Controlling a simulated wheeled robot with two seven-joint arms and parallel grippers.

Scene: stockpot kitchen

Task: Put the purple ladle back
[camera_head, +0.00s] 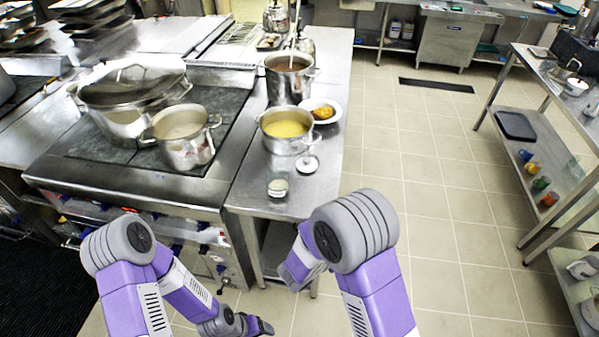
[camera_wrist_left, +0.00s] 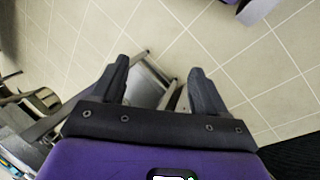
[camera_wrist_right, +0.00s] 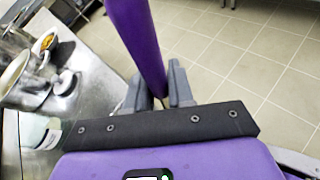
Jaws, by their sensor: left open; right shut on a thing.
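The purple ladle (camera_wrist_right: 137,40) shows in the right wrist view as a long purple handle running from the top edge down between the fingers. My right gripper (camera_wrist_right: 160,88) is shut on this handle. The ladle's bowl is out of view. In the head view, my right gripper and the ladle are hidden behind my right arm. My left gripper (camera_wrist_left: 162,78) is open and empty, with floor and a metal table leg beyond its fingers. In the head view the left gripper (camera_head: 264,326) is low at the bottom, in front of the counter.
The steel counter (camera_head: 247,185) holds a stockpot (camera_head: 288,85) with a stick standing in it, a pot of yellow soup (camera_head: 287,143), a plate (camera_head: 334,108), a small lid (camera_head: 307,165) and a jar (camera_head: 278,188). The stove (camera_head: 75,150) bears more pots. Floor (camera_head: 420,180) at right is clear.

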